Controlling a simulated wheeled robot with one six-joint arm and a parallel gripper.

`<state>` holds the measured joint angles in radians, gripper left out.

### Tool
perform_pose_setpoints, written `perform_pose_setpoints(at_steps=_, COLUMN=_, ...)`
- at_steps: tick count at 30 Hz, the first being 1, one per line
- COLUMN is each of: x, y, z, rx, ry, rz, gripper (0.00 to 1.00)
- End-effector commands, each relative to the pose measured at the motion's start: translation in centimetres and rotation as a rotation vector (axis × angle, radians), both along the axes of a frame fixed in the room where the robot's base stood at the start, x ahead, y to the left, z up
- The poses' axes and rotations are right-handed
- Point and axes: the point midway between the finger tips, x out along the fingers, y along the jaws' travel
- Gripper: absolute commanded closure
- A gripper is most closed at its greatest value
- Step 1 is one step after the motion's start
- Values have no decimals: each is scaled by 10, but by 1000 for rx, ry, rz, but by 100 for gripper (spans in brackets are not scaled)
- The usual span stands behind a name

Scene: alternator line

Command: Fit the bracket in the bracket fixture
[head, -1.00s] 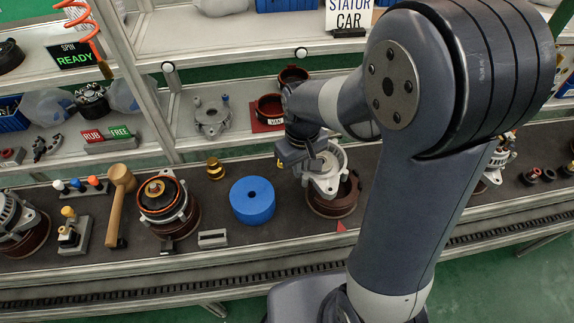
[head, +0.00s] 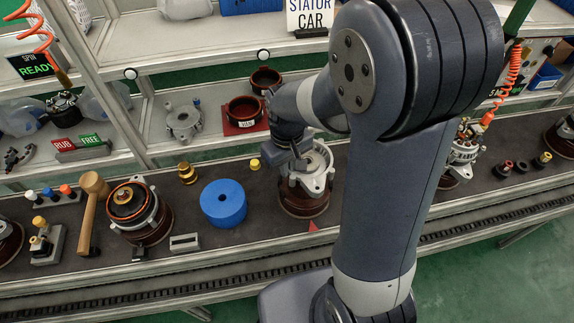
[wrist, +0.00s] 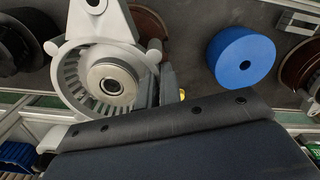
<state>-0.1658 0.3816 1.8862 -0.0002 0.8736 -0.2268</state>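The bracket (head: 318,172) is a silver cast ring with lugs; the wrist view shows its finned inside and central bearing bore (wrist: 108,78). My gripper (head: 300,160) is at its upper left side, and the grey fingers (wrist: 155,85) appear shut on its rim. The bracket is over a brown round stand (head: 305,203) on the bench, whose edge shows behind it in the wrist view (wrist: 150,22). This stand may be the bracket fixture; I cannot tell for sure. Whether bracket and stand touch is unclear.
A blue cylinder (head: 223,203) and a small yellow-topped part (head: 254,164) stand left of the bracket. Further left are a copper-wound unit (head: 132,205) and a mallet (head: 93,190). Behind, a shelf holds another grey casting (head: 183,122) and brown rings (head: 243,110).

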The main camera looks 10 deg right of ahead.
Motion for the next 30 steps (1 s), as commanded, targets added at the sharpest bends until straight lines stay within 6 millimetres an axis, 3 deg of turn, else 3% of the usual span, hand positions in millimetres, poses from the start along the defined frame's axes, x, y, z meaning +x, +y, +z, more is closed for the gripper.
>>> perform_pose_setpoints(at_steps=18, x=1, y=0, z=-49, rx=-1, ry=-1, rz=0, gripper=100)
perform_pose_setpoints(at_steps=30, x=1, y=0, z=-52, rx=0, ry=-2, rz=0, gripper=100)
